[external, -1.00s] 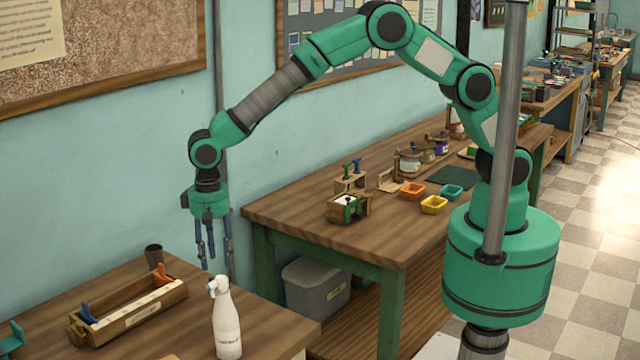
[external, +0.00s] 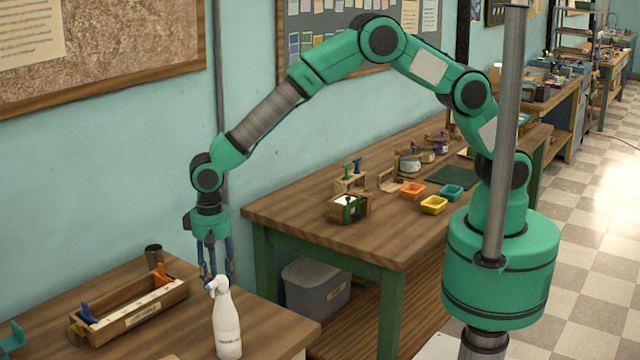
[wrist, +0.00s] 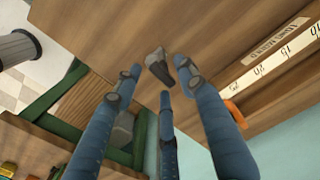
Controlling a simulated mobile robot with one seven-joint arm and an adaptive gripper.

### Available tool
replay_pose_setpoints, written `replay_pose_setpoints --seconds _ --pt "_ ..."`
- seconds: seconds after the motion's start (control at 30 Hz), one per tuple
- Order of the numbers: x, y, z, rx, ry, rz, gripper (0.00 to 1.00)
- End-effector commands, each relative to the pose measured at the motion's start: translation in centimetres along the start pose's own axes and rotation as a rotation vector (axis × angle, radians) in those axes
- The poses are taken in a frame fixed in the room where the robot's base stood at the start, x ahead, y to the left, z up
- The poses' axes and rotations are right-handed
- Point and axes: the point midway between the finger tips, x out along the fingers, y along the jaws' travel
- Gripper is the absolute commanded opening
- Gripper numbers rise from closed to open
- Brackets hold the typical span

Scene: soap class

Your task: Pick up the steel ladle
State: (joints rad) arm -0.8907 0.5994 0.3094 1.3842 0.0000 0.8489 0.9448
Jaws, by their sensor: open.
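My gripper (external: 215,272) points down over the front table, behind the white bottle in the external view. Its three blue fingers are spread open and empty; they also show in the wrist view (wrist: 155,85). A small grey and dark brown object (wrist: 157,65) lies on the table near its edge, in line with the gap between the fingertips. It may be the steel ladle, but its shape is too small and foreshortened to be sure. I cannot make out a ladle in the external view, where the bottle and fingers hide part of the tabletop.
A white spray bottle (external: 227,325) stands upright close to my gripper. A long wooden box (external: 120,325) with blue and orange clamps lies to the left, with a dark cup (external: 153,256) behind it. A second workbench (external: 300,215) stands to the right across a gap.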

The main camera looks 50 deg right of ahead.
Motion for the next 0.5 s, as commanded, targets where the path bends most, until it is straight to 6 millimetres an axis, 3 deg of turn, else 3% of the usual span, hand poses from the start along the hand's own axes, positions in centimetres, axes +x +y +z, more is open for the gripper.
replay_pose_setpoints --seconds 0.23,0.5 --pt "2.9 0.0 0.1 0.0 0.0 0.001 0.41" --pt "3.3 -0.1 0.0 0.0 0.002 -0.001 0.41"
